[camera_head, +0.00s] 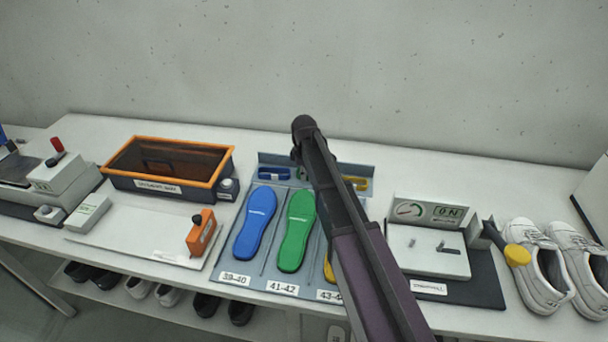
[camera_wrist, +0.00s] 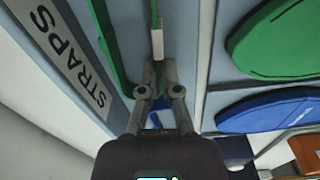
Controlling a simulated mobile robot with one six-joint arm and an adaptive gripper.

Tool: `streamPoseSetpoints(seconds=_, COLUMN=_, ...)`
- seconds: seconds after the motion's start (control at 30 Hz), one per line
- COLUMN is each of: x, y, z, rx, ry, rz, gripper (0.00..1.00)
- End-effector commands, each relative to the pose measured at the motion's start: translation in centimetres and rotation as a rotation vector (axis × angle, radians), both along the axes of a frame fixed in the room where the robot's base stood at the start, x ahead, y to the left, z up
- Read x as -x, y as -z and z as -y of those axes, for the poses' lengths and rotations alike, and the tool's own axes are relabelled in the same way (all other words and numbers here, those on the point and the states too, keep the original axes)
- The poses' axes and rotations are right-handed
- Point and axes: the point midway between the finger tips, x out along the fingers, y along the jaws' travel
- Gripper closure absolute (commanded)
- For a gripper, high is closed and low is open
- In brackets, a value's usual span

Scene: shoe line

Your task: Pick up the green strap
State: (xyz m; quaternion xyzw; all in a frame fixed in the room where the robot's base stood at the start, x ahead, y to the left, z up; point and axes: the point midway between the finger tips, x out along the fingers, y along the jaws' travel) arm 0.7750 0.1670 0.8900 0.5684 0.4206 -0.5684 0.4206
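The green strap (camera_wrist: 112,50) shows in the wrist view as a bent band on the grey-blue strap rack, with a pale piece (camera_wrist: 157,42) on its right-hand run. My gripper (camera_wrist: 160,68) is at this strap, with its fingers drawn close together. Green shows in the narrow gap between the fingertips. I cannot tell whether the fingers press on it. In the head view my arm crosses the rack and hides most of the gripper and the green strap.
A blue strap (camera_head: 274,173) and a yellow strap (camera_head: 356,183) lie on either side on the rack (camera_head: 330,166). Blue (camera_head: 256,222) and green (camera_head: 297,230) insoles lie in front. An orange-rimmed bin (camera_head: 228,160) stands left; a gauge station (camera_head: 428,212) and white shoes (camera_head: 540,262) are right.

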Motion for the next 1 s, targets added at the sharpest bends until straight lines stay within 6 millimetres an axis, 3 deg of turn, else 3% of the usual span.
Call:
streamPoseSetpoints(seconds=0.27, x=0.0, y=-1.0, z=0.0, rx=0.0, ry=0.0, rz=0.0, gripper=1.0)
streamPoseSetpoints(seconds=0.63, x=0.0, y=-4.1, z=0.0, rx=0.0, ry=0.001, rz=0.0, gripper=1.0)
streamPoseSetpoints(seconds=1.0, x=9.1, y=-4.4, z=1.4, rx=0.0, ry=0.001, rz=0.0, gripper=1.0)
